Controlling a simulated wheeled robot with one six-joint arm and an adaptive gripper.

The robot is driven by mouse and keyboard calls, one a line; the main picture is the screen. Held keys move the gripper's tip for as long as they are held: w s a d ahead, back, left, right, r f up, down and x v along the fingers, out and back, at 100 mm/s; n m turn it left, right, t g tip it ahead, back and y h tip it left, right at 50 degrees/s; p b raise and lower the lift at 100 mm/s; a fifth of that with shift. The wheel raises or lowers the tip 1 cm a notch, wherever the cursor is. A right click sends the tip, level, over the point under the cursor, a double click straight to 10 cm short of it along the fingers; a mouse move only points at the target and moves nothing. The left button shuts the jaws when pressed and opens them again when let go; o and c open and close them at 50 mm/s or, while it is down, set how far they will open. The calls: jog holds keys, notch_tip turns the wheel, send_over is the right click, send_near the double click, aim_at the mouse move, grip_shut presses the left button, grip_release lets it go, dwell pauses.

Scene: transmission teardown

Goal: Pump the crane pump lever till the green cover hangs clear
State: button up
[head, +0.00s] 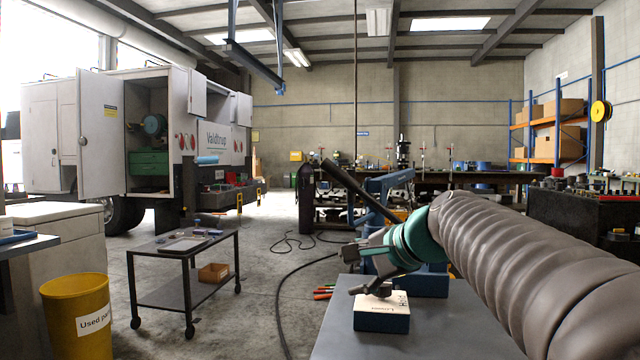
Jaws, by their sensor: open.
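A long black lever (358,190) slants from upper left to lower right, beside a blue crane-like frame (390,184) beyond my arm. It looks like the crane pump lever, but its lower end is hidden behind my wrist. My gripper (356,271), at the end of a grey-sleeved arm with a teal wrist, is open and points left. It is below the lever and appears apart from it, with nothing seen between its fingers. I cannot make out the green cover in this view.
A white and dark-blue box (382,312) stands on the grey bench (430,330) below my gripper. A dark trolley (185,265) stands left, near a yellow bin (80,315). A black cable (285,290) crosses the floor.

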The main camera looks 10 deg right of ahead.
jog(key=w+d+r+m+t+y, duration=0.1)
jog(key=w+d+r+m+t, duration=0.1)
jog(key=w+d+r+m, duration=0.4)
jog(key=m+t+y+b, duration=0.1)
jog(key=m+t+y, duration=0.1)
jog(key=m+t, duration=0.1)
send_near(346, 177)
jog(key=p+x, duration=0.2)
jog(key=x, duration=0.9)
jog(key=shift+w+a+p, duration=0.2)
jog(key=shift+w+p, duration=0.15)
jog(key=shift+p, duration=0.05)
grip_shut()
